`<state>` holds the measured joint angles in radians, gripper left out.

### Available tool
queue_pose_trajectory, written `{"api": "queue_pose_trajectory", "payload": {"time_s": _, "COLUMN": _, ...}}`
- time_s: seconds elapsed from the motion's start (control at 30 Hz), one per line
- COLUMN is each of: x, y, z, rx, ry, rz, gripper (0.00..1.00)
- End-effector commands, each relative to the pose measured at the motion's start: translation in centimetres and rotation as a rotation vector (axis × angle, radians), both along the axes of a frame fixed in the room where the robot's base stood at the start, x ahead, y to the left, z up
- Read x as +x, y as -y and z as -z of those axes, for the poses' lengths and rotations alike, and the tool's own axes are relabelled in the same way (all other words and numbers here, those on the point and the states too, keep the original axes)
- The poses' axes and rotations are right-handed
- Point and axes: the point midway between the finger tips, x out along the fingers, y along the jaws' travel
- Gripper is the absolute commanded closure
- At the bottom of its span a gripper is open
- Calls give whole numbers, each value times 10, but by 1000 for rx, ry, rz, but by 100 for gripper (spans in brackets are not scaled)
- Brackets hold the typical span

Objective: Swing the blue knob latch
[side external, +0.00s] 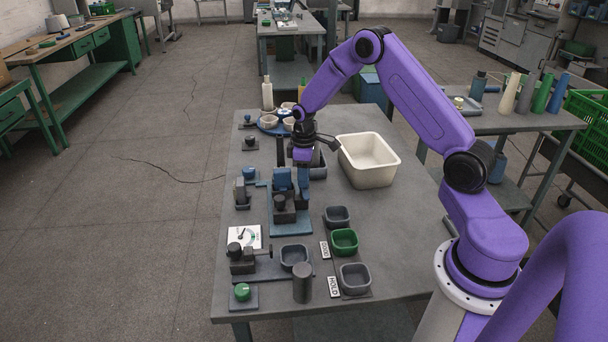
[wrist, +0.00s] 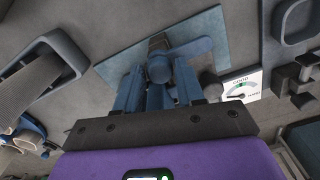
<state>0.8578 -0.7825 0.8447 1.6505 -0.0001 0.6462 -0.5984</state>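A small blue knob (side external: 249,173) sits on a low fixture near the table's left edge in the side view. A larger blue mechanism (side external: 283,181) stands on a blue base plate (side external: 290,228) at mid-table, with a dark round part at its front. I cannot tell for sure which is the latch. My gripper (side external: 303,190) points down just right of the blue mechanism, well right of the small knob. In the wrist view its blue fingers (wrist: 157,95) stand apart, with blue parts of the mechanism (wrist: 160,67) beyond and between them. Contact is unclear.
A cream bin (side external: 368,160) stands to the right of my gripper. A dial card (side external: 244,237), a green knob (side external: 242,292) and a dark cylinder (side external: 302,283) are toward the front. Small trays (side external: 344,241) line the right side. The table's right front is clear.

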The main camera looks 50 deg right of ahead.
Motion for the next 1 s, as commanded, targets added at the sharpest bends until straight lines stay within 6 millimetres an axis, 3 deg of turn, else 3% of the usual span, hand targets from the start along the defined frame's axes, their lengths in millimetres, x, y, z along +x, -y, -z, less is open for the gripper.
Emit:
{"api": "queue_pose_trajectory", "payload": {"time_s": 0.03, "x": 0, "y": 0, "z": 0, "rx": 0, "ry": 0, "rz": 0, "gripper": 79}}
{"api": "queue_pose_trajectory", "payload": {"time_s": 0.1, "x": 0, "y": 0, "z": 0, "rx": 0, "ry": 0, "rz": 0, "gripper": 100}}
{"api": "queue_pose_trajectory", "payload": {"time_s": 0.57, "x": 0, "y": -1, "z": -1, "rx": 0, "ry": 0, "rz": 88, "gripper": 100}}
{"api": "queue_pose_trajectory", "payload": {"time_s": 1.0, "x": 1, "y": -1, "z": -1, "rx": 0, "ry": 0, "rz": 460, "gripper": 100}}
